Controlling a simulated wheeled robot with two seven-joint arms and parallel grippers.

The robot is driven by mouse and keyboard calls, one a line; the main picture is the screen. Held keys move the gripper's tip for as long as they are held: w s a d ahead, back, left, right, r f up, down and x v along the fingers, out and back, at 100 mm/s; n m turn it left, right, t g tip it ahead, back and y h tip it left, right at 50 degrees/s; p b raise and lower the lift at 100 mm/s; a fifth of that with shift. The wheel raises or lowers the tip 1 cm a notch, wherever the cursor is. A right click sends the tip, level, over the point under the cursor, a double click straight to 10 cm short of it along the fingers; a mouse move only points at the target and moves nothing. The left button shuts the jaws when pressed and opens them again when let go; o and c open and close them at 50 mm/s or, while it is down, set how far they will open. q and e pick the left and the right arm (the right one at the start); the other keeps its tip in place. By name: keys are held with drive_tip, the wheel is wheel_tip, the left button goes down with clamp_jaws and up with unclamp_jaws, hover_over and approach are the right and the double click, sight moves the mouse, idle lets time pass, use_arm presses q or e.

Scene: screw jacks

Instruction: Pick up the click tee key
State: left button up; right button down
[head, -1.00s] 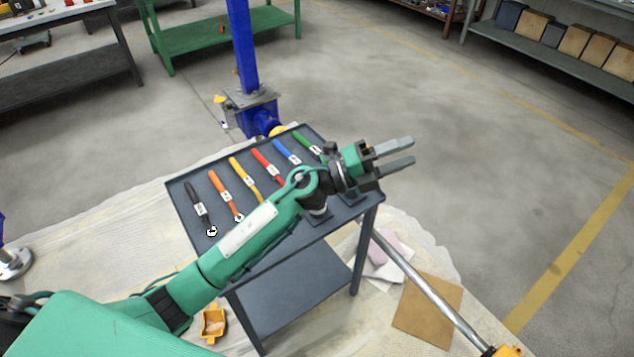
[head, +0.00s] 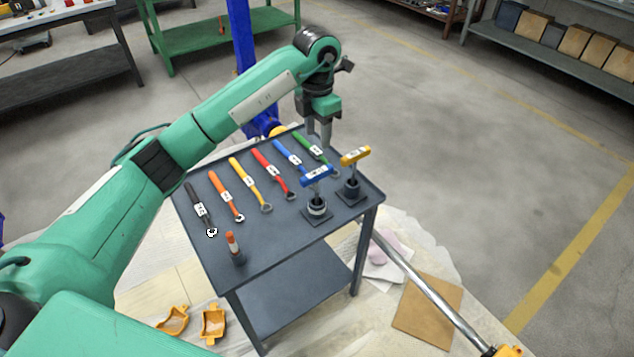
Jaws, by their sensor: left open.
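Two tee-handled keys stand upright in dark holders at the right end of the grey cart top (head: 275,245). One has a blue tee handle (head: 317,173) with a white label, the other a yellow tee handle (head: 356,154) with a white label. I cannot tell from the labels which is the click tee key. My left gripper (head: 320,138) is open and empty, fingers pointing down, above the cart's far side behind the blue handle and left of the yellow one. It appears apart from both keys. My right gripper is not in view.
Several wrenches with coloured handles, such as the red one (head: 270,172), lie in a row on the cart. An orange-topped item (head: 232,243) stands at its near edge. A blue post (head: 239,30) rises behind. A metal rod (head: 430,293) slants at right.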

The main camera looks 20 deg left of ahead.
use_arm(q)
drive_tip(key=p, duration=0.2)
hover_over(317, 172)
wheel_tip(317, 172, down, 8)
drive_tip(key=shift+s+f, duration=0.1)
drive_tip(key=shift+f, duration=0.05)
wheel_tip(317, 172, down, 5)
drive_tip(key=shift+r+p, duration=0.1)
drive_tip(key=shift+p, duration=0.65)
drive_tip(key=shift+f, duration=0.3)
drive_tip(key=c, duration=0.9)
clamp_jaws()
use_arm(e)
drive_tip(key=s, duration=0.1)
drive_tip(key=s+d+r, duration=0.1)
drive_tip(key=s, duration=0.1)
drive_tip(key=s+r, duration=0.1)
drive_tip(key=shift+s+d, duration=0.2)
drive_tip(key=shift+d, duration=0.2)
